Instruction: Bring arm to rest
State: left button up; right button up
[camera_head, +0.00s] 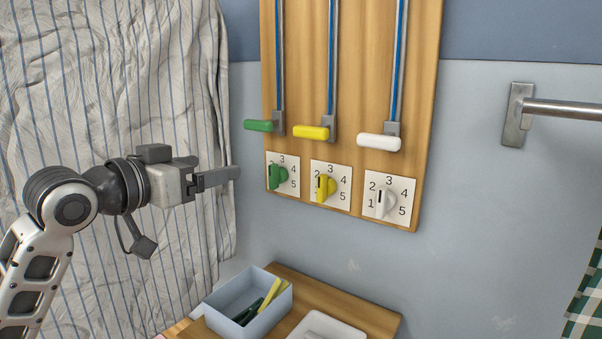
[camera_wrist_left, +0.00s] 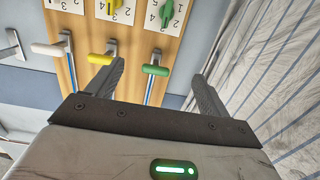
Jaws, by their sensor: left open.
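My left gripper (camera_head: 236,173) reaches in from the left in the head view, in front of the striped cloth, with its tips left of the green knob. In the left wrist view my left gripper (camera_wrist_left: 160,85) shows two fingers spread wide with nothing between them. It touches no lever or knob that I can make out. My right gripper is in neither view. The wooden panel (camera_head: 350,80) carries a green lever handle (camera_head: 258,126), a yellow one (camera_head: 311,132) and a white one (camera_head: 378,141). Below are green (camera_head: 279,177), yellow (camera_head: 326,187) and white (camera_head: 386,203) knobs on numbered plates.
A striped cloth (camera_head: 110,90) hangs at the left behind my arm. Below the panel, a wooden shelf (camera_head: 372,316) bears a blue-grey bin (camera_head: 226,322) with green and yellow items and a white tray (camera_head: 318,324). A metal rail (camera_head: 565,109) sticks out at right. The wall between is clear.

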pick_arm(q)
jog(key=s+d+f+n+g+y, duration=0.15)
jog(key=s+f, duration=0.25)
jog(key=f, duration=0.8)
jog(key=s+f+g+y, duration=0.3)
jog(key=s+f, duration=0.2)
jog(key=f, duration=0.8)
jog(key=s+a+f+n+g+y, duration=0.1)
jog(key=s+f+g+y, duration=0.15)
jog(key=s+f, duration=0.65)
jog(key=s+a+f+n+g+y, duration=0.15)
jog(key=s+f+g, duration=0.3)
jog(key=s, duration=0.85)
jog(key=w+d+f+t+h+p, duration=0.1)
jog(key=w+d+t+h+p, duration=0.2)
jog(key=w+d+t, duration=0.3)
jog(key=shift+w+t+h, duration=0.35)
jog(key=shift+t+h, duration=0.1)
jog(key=shift+t, duration=0.4)
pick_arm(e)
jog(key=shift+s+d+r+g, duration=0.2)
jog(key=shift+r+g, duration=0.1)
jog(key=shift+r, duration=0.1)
pick_arm(q)
jog(key=shift+d, duration=0.1)
